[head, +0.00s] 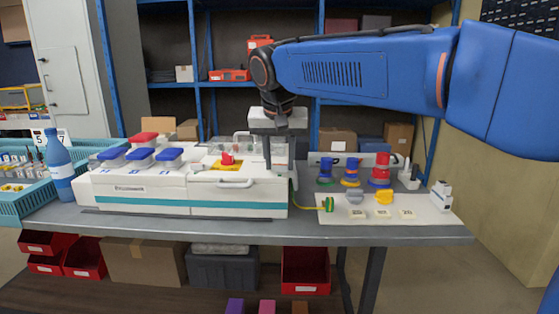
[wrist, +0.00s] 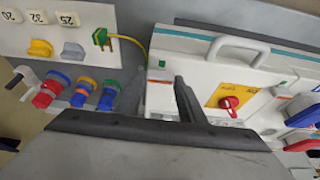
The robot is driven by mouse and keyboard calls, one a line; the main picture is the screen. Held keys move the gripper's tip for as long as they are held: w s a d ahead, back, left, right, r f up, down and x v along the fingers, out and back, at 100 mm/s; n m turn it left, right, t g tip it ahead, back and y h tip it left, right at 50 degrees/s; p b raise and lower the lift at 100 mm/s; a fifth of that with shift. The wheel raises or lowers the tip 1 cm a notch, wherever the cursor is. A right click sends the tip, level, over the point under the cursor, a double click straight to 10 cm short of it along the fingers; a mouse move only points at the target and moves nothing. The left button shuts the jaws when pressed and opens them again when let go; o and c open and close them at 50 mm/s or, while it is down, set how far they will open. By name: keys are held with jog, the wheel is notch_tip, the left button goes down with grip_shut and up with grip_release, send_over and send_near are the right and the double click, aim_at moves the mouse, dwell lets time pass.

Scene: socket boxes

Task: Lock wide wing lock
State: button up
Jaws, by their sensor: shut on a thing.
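A long white box (head: 160,190) with a teal stripe stands on the bench. My gripper (head: 279,165) points down over its right end. In the wrist view my two dark fingers (wrist: 160,95) stand apart, shut on a white part (wrist: 160,100) at the box's end. This may be the wide wing lock, but the fingers and palm hide most of it and I cannot tell how it is turned. A red knob on a yellow plate (wrist: 215,108) and a pale handle (wrist: 238,46) lie to the right of the fingers in the wrist view.
A white board (head: 425,214) right of the box carries grey and yellow wing-shaped pieces. A green plug (head: 328,204) on a yellow cable lies close to the box. Blue, yellow and red sockets (head: 381,165) stand behind. A blue bottle (head: 60,168) stands at the left.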

jog(key=o, duration=1)
jog(key=shift+o, duration=0.2)
jog(key=v, duration=1.7)
jog(key=shift+r, duration=0.25)
jog(key=shift+d, duration=0.1)
jog(key=s+d+f, duration=0.4)
jog(key=d+f, duration=0.3)
jog(key=d, duration=0.2)
jog(key=s+d+f, duration=0.4)
jog(key=d+f, duration=0.4)
jog(key=d, duration=0.2)
jog(key=s+d+f, duration=0.5)
jog(key=s+f, duration=0.2)
jog(key=f, duration=0.4)
jog(key=s+d+f, duration=0.5)
jog(key=s+f, duration=0.3)
jog(key=f, duration=0.4)
jog(key=shift+s+d+f+n, duration=0.25)
jog(key=shift+d+f+n, duration=0.05)
jog(key=shift+d, duration=0.1)
